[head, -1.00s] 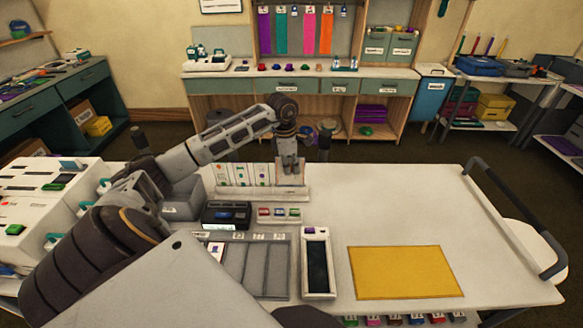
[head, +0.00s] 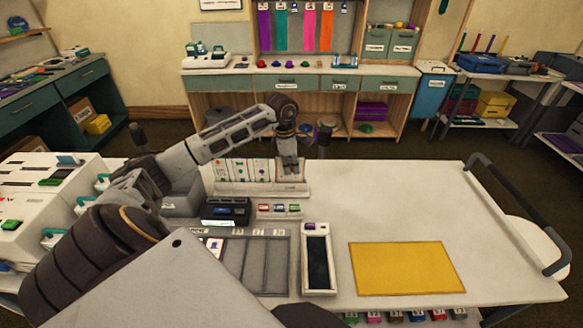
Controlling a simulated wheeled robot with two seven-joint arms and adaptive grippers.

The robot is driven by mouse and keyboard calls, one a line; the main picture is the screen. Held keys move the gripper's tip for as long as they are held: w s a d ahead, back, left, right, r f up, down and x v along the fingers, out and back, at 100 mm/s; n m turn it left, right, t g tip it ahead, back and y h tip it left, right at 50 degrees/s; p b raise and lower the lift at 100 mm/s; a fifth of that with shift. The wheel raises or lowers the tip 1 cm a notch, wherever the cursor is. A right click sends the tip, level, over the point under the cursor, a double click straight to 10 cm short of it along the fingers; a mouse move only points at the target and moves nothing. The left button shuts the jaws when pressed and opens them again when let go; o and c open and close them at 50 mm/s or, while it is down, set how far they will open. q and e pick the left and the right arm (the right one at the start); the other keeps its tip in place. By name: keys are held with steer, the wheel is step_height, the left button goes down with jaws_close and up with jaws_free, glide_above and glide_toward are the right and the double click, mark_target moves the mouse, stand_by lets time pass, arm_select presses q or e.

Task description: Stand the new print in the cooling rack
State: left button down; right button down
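The cooling rack appears to be the pale upright stand (head: 262,189) at the back of the white table, with several small printed cards (head: 236,172) standing in it. My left gripper (head: 289,170) points down at the right end of this stand. Its fingers cover most of what is there, so I cannot tell whether they hold a print or only stand in front of one. A card with a purple picture (head: 215,246) lies in the left compartment of a grey divided tray (head: 265,292). My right gripper is out of view.
A black device (head: 227,211) and a small holder with coloured pieces (head: 279,209) stand before the rack. A white-framed dark panel (head: 318,291) lies beside the tray. A yellow mat (head: 406,268) lies to the right. The table's back right is clear.

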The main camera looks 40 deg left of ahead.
arm_select(q)
steer(key=shift+f, duration=0.25)
stand_by(0.4)
steer(key=c, duration=1.6)
jaws_free()
steer(key=shift+o, duration=0.2)
steer(key=shift+r, duration=0.2)
steer(key=shift+s+a+r, duration=0.15)
steer(key=shift+a+r, duration=0.05)
steer(key=shift+r, duration=1.7)
steer(key=shift+s+a+r, duration=0.15)
steer(key=shift+r, duration=1.8)
steer(key=shift+s+a+r, duration=0.15)
steer(key=shift+a+r, duration=0.05)
steer(key=shift+r, duration=1.7)
